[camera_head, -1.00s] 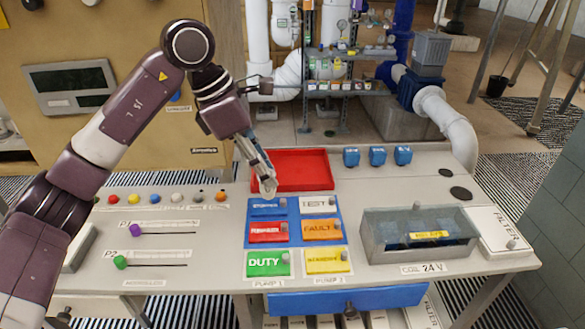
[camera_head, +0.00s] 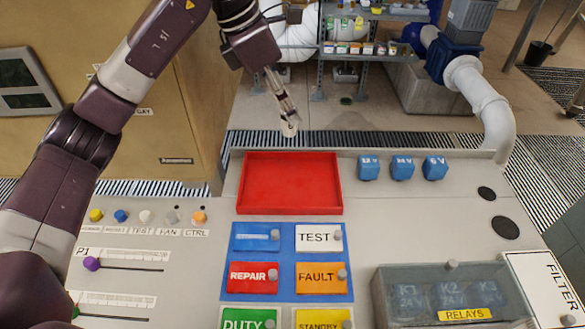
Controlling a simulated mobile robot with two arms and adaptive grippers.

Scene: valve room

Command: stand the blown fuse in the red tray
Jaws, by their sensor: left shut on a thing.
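The red tray (camera_head: 291,184) lies flat on the grey bench top at the back, and its floor is empty. My left gripper (camera_head: 287,112) comes in from the upper left and points down. It shows just above the tray's back edge in the picture, clear of the tray. Its fingers are shut on a small pale piece, which looks like the fuse (camera_head: 290,129). Most of that piece is hidden by the fingers, so its markings cannot be read. My right gripper is not in view.
Blue blocks (camera_head: 402,167) stand right of the tray. A blue panel with coloured cards (camera_head: 292,262) lies in front of it. A clear-lidded relay box (camera_head: 450,293) is at the front right. Coloured knobs (camera_head: 147,217) and sliders are at the left.

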